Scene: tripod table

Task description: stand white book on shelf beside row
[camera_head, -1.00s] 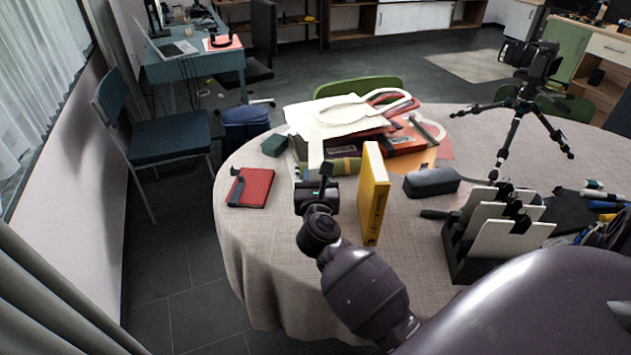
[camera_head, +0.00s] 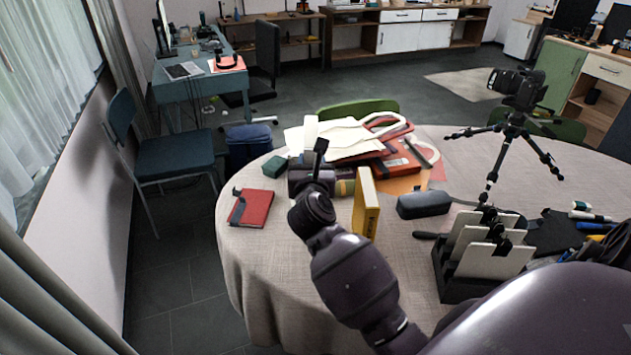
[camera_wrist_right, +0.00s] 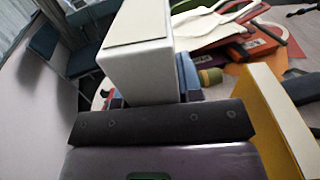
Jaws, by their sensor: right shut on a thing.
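The white book (camera_wrist_right: 140,55) stands up from my right gripper in the right wrist view, its pale cover and edge filling the top middle. In the head view its white end (camera_head: 310,130) shows just above my right gripper (camera_head: 314,172), which is shut on it. The gripper hides its lower part. A yellow book (camera_head: 366,205) stands upright on the table right of the gripper, apart from it; it also shows in the right wrist view (camera_wrist_right: 275,110). I cannot make out a shelf or a row of books for certain. My left gripper is not in view.
The round table (camera_head: 275,265) has a grey cloth. A pile of papers and red books (camera_head: 400,160) lies behind the gripper. A red notebook (camera_head: 250,207) lies left, a dark case (camera_head: 424,204) right. A black rack (camera_head: 460,288) and a tripod (camera_head: 511,130) stand farther right.

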